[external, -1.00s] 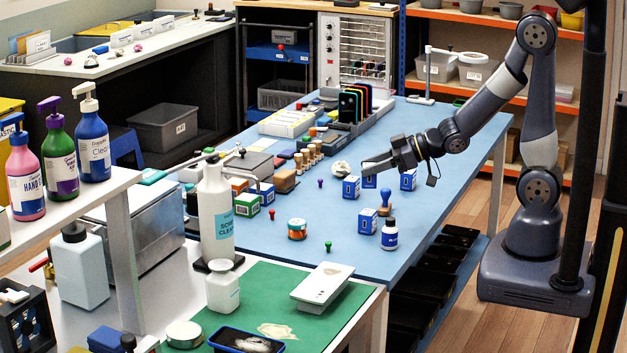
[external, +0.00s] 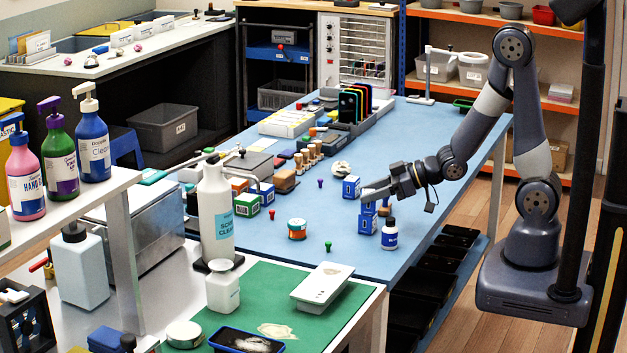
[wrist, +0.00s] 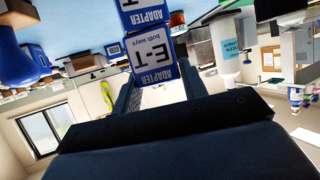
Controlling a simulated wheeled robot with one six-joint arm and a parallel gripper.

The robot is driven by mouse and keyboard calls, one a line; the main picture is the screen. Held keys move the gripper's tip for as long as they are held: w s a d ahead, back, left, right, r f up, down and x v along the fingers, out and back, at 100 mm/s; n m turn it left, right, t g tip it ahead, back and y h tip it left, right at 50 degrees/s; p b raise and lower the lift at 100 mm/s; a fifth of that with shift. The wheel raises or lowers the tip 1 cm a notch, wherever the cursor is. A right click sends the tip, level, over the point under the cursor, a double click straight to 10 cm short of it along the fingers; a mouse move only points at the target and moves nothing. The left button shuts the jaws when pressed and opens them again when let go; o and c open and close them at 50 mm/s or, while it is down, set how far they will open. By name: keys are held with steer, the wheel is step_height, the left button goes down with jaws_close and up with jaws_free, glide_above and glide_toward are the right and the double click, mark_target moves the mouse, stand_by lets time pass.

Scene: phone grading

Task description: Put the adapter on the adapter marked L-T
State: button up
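My gripper (external: 372,194) is shut on a blue and white adapter box (external: 369,207). In the wrist view its fingers (wrist: 158,92) flank this box, and its label reads E-T, both ways (wrist: 152,58). The held box is upright, directly above another blue adapter box (external: 367,224) on the blue table. That lower box also shows in the wrist view (wrist: 146,14), reading ADAPTER; its letter code is cut off. The two boxes look lined up, with little or no gap; I cannot tell if they touch. A third similar box (external: 351,187) stands just behind and left.
A small white bottle with a blue label (external: 390,234) stands close to the right of the lower box. A stamp (external: 385,208) is partly hidden behind it.

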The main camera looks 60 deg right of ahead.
steer(key=o, duration=0.4)
steer(key=shift+r, duration=0.15)
steer(key=shift+r+p, duration=0.2)
steer(key=shift+p, duration=0.1)
steer(key=p+v, duration=0.1)
steer(key=v, duration=0.6)
steer(key=shift+s+d, duration=0.15)
steer(key=shift+s, duration=0.05)
